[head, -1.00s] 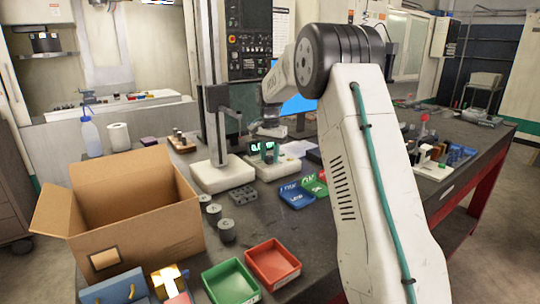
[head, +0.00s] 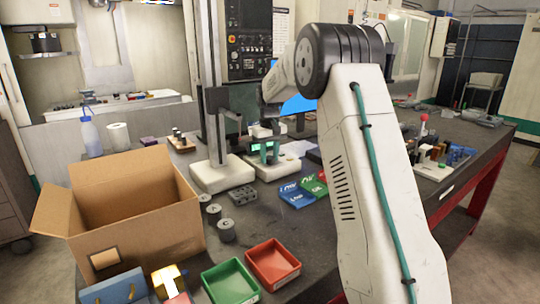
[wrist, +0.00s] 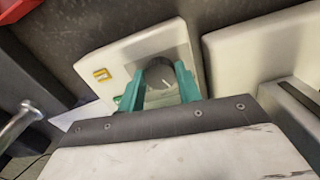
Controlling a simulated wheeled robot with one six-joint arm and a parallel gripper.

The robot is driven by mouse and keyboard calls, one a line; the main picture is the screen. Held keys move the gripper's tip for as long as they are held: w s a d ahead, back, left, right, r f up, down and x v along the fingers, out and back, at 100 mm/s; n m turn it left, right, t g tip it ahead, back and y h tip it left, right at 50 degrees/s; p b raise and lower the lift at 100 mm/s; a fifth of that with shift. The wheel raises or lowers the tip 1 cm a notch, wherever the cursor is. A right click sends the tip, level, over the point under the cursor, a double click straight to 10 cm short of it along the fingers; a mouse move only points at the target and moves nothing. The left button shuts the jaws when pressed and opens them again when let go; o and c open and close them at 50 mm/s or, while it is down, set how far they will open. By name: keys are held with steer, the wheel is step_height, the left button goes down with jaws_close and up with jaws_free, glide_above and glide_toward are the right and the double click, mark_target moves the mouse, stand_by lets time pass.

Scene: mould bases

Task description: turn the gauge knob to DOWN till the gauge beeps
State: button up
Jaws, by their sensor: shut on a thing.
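The gauge (head: 284,168) is a low pale box on the dark bench, beside the base of a tall column stand. My gripper (head: 266,150) is down over it in the head view and hides most of its display. In the wrist view my gripper (wrist: 159,88) has its two teal fingers on either side of a dark round knob (wrist: 158,73) with a light mark, and is shut on it. The gauge (wrist: 125,57) also shows a small yellow marking left of the knob. I cannot read the knob's label or the display.
The stand's pale base (head: 222,176) is close left of the gauge. Grey cylinders (head: 226,230), an open cardboard box (head: 150,225) and a red tray (head: 273,264) are nearer.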

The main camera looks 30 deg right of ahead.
mark_target(270, 157)
steer(key=shift+n, duration=1.2)
steer(key=o, duration=1)
step_height(270, 157, up, 8)
steer(key=shift+f, duration=0.1)
